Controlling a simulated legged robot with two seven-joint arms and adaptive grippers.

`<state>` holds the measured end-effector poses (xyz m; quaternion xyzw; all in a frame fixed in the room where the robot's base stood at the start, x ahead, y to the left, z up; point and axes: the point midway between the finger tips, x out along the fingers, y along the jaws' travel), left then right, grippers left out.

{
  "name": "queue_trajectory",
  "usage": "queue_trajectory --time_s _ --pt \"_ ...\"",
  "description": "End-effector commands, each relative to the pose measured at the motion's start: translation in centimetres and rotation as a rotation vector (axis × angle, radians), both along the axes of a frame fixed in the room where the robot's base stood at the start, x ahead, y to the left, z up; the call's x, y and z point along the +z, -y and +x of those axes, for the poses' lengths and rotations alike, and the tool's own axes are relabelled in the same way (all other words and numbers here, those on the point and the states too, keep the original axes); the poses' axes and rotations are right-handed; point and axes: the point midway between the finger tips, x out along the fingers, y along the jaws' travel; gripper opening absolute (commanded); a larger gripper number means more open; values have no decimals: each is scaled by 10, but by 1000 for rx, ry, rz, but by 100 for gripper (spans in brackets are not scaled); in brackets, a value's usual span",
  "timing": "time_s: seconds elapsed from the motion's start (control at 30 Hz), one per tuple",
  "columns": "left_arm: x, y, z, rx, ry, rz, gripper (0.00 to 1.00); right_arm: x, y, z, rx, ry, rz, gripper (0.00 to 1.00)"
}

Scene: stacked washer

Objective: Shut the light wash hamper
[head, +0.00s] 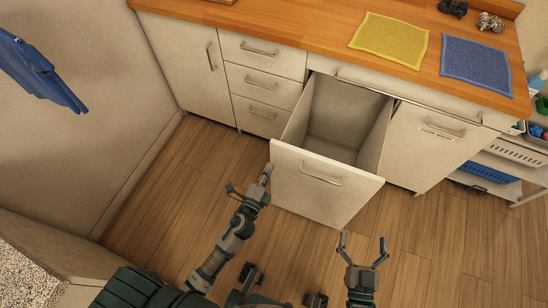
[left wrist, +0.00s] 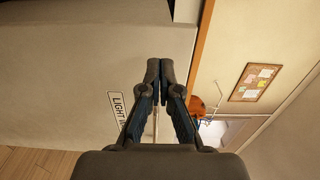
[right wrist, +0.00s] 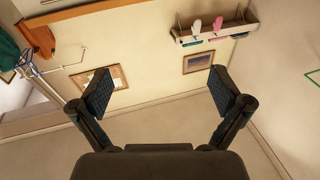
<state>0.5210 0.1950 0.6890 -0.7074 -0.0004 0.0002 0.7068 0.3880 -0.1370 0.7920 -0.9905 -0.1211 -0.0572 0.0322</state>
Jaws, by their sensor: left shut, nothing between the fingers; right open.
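The light wash hamper (head: 325,190) is a pale pull-out drawer in the cabinet row, standing open with its empty inside showing. Its front has a bar handle (head: 320,174). In the left wrist view the front fills the left side, with part of a label (left wrist: 118,108) reading "LIGHT". My left gripper (head: 265,174) is shut and empty at the left edge of the hamper front; I cannot tell whether it touches. My right gripper (head: 363,242) is open and empty, in front of the hamper and to its lower right. It also shows open in the right wrist view (right wrist: 160,85).
A closed labelled hamper front (head: 432,135) is on the right, and small drawers (head: 263,83) are on the left. The wooden counter (head: 300,22) holds a yellow cloth (head: 390,36) and a blue cloth (head: 476,63). Wood floor (head: 165,195) is clear at left.

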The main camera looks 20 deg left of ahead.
Motion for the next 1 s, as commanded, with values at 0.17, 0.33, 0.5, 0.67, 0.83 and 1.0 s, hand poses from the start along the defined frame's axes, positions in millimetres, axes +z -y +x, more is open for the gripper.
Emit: queue_trajectory --time_s 0.17,0.33,0.5,0.67,0.83,1.0 --pt "-1 1 31 -1 0 3 0 0 1 0 0 11 5 100" --pt "-1 2 46 -2 -2 1 0 3 1 1 0 34 12 100" --pt "-1 1 50 -1 -2 0 0 4 1 1 -1 41 13 100" --pt "-1 1 50 -1 -2 0 0 4 1 1 -1 42 14 100" --pt "-1 1 51 -1 -2 0 0 4 0 1 0 42 13 100" --pt "-1 1 64 0 -1 0 0 4 0 0 1 49 17 100"
